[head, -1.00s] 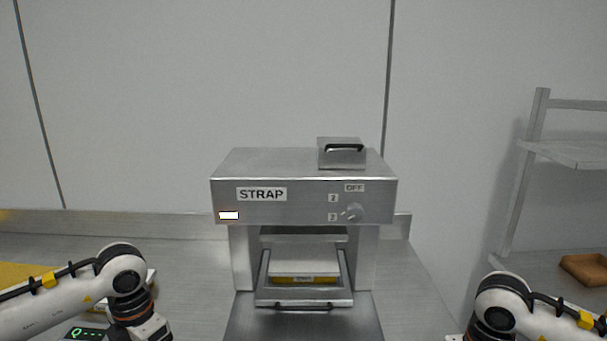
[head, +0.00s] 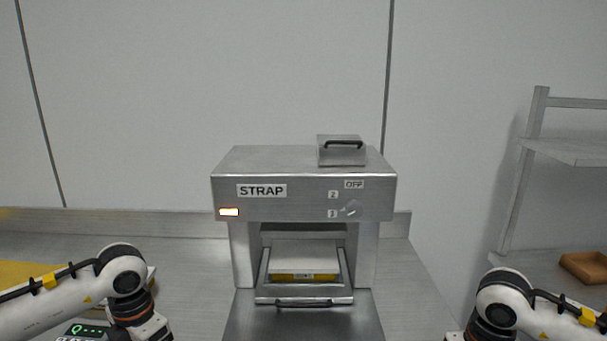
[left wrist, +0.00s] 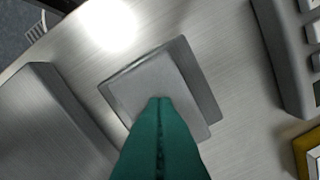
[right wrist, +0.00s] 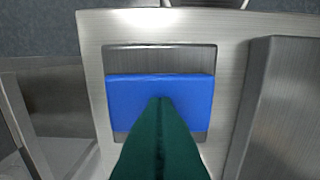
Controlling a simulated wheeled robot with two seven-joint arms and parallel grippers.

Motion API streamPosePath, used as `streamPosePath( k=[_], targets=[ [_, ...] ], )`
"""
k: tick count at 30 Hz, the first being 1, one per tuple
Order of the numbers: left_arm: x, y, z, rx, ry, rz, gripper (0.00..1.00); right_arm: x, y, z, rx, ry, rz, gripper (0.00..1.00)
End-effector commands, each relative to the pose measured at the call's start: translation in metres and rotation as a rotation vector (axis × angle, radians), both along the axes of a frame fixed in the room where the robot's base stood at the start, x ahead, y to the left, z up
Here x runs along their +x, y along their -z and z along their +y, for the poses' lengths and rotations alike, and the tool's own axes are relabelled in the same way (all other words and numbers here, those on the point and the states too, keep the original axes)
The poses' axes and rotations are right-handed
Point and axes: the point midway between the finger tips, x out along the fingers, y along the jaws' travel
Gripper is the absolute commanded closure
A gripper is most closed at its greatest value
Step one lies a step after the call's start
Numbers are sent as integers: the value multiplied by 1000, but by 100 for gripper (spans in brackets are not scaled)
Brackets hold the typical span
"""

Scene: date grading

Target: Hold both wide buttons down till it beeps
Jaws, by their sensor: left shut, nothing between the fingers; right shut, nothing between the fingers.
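In the left wrist view my left gripper (left wrist: 160,100) is shut and empty, its teal fingertips over a wide grey square plate (left wrist: 145,88) on a brushed metal surface. In the right wrist view my right gripper (right wrist: 162,100) is shut and empty, its fingertips over a wide blue button (right wrist: 130,92) set in a rectangular frame. I cannot tell whether either is touched or pressed down. The steel machine marked STRAP (head: 300,205) stands in the middle of the head view. Its small lamp (head: 229,212) is lit whitish. Both gripper tips are outside the head view.
A tray (head: 262,294) with a box (head: 303,262) with a yellow band is in the machine's opening. A dial (head: 351,208) is on its front. A green display (head: 88,330) is at lower left. A shelf rack (head: 565,152) with a brown tray (head: 585,265) stands right.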

Motion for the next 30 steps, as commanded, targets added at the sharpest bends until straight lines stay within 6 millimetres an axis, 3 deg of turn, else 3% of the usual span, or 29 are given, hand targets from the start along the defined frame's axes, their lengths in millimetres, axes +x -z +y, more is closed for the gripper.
streamPosePath(
  k=[1, 30],
  targets=[
    [0, 4, 0, 0, 0, 2, 100, -9, 19, 5, 3, -8, 42, 100],
    [0, 4, 0, 0, 0, 1, 100, -9, 11, 5, 4, -13, 42, 100]
  ],
)
